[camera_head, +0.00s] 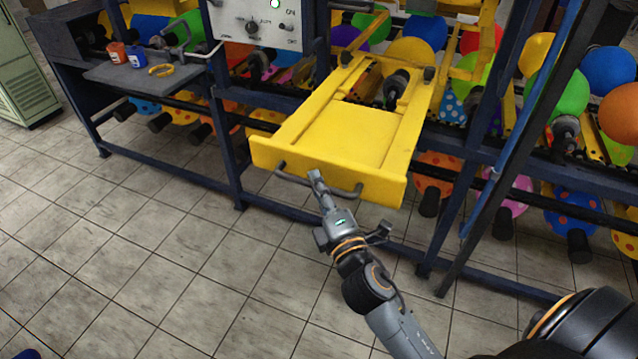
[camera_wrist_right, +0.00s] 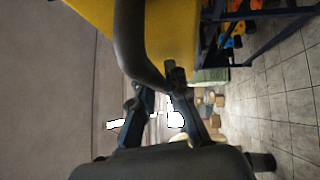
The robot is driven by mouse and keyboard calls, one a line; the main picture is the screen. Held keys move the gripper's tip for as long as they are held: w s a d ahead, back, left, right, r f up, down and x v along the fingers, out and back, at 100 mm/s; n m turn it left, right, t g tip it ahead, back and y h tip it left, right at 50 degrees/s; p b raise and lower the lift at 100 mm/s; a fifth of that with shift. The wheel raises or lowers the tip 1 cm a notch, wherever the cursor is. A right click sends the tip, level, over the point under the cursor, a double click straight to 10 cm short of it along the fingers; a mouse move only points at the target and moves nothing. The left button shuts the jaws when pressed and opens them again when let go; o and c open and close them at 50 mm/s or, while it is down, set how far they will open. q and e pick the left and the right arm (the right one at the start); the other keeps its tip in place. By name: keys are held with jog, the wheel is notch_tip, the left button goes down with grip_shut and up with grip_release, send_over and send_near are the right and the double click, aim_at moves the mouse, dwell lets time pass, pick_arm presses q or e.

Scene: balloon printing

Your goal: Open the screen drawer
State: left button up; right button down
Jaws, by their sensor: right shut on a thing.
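The yellow screen drawer (camera_head: 345,138) is pulled well out from the blue machine frame, its front panel facing me. A dark bar handle (camera_head: 345,192) runs along the front panel. My right gripper (camera_head: 317,178) is at the middle of this handle, shut on it. In the right wrist view the handle (camera_wrist_right: 130,40) curves down to the fingers of my right gripper (camera_wrist_right: 158,85), with the yellow drawer front (camera_wrist_right: 172,30) behind it. The exact contact is partly hidden by the fingers. My left gripper is not in view.
Balloons hang along the frame. A blue post (camera_head: 505,150) stands right of the drawer. The tiled floor (camera_head: 190,260) in front is clear.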

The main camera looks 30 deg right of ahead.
jog(key=c, duration=1.6)
grip_release()
jog(key=shift+s+a+f, duration=0.1)
jog(key=shift+s+f, duration=0.1)
jog(key=shift+s, duration=1.05)
jog(key=shift+s+a+f, duration=0.1)
jog(key=shift+s+f, duration=0.05)
jog(key=shift+s, duration=1.05)
jog(key=shift+s+a+f, duration=0.1)
jog(key=shift+s+f, duration=0.1)
jog(key=shift+s, duration=1.05)
jog(key=shift+f, duration=0.1)
